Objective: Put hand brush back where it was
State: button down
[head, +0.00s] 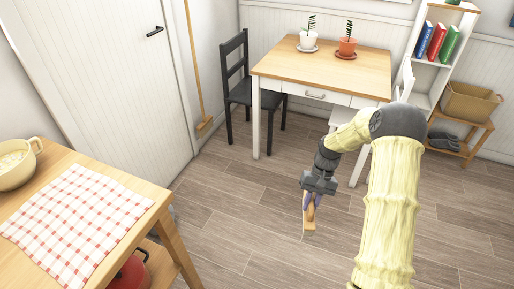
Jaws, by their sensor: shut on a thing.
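My gripper (313,198) is shut on the hand brush (309,223), which hangs below the jaws. The brush is small in the head view, with a tan wooden part and a purple-blue patch near the fingers. It is held in the air over the wood floor, in front of the dining table. The jaws partly hide the upper part of the brush.
A wooden counter (145,204) with a checked cloth (72,226) and a yellow pot (17,163) stands at left. A table (325,68) bears two potted plants. A black chair (240,88), a broom (204,124), a shelf (423,78) and a shoe bench (468,130) stand behind. Floor between is clear.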

notch_tip(320, 180, up, 25)
jog(key=s+p, duration=0.2)
jog(key=p, duration=3.1)
jog(key=shift+f+p, duration=0.15)
jog(key=shift+p, duration=0.2)
jog(key=shift+s, duration=0.1)
jog(key=shift+a, duration=0.1)
